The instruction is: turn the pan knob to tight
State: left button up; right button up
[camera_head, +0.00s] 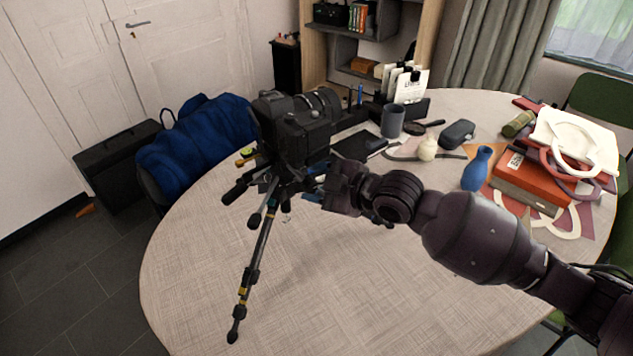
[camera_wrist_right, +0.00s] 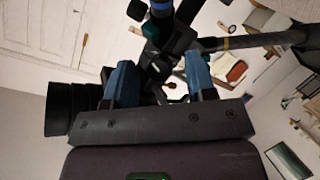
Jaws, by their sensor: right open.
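A black camera (camera_head: 292,128) sits on a dark tripod (camera_head: 262,235) standing on the round table (camera_head: 230,300). My right gripper (camera_head: 312,197) reaches in from the right, just below the camera at the tripod head. In the right wrist view its two blue fingers (camera_wrist_right: 161,88) are apart, close to the tripod head (camera_wrist_right: 160,35). A small dark part with a brassy bit (camera_wrist_right: 172,88) shows in the gap between them; it may be the pan knob, but I cannot tell, nor whether the fingers touch it. In the head view the arm hides this spot. My left gripper is not in view.
A tripod handle (camera_head: 238,190) sticks out to the left. Behind the tripod stand a grey cup (camera_head: 392,121) and a black case (camera_head: 457,134). A blue vase (camera_head: 477,168) and stacked books (camera_head: 530,182) are at the right. The table front is clear.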

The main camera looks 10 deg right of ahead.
jog(key=c, duration=0.9)
jog(key=shift+w+r+m+g, duration=0.1)
jog(key=shift+m+g, duration=0.8)
jog(key=shift+m, duration=0.5)
jog(key=shift+c, duration=0.2)
jog(key=o, duration=0.9)
jog(key=shift+o, duration=0.2)
jog(key=v, duration=1)
jog(key=shift+d, duration=0.4)
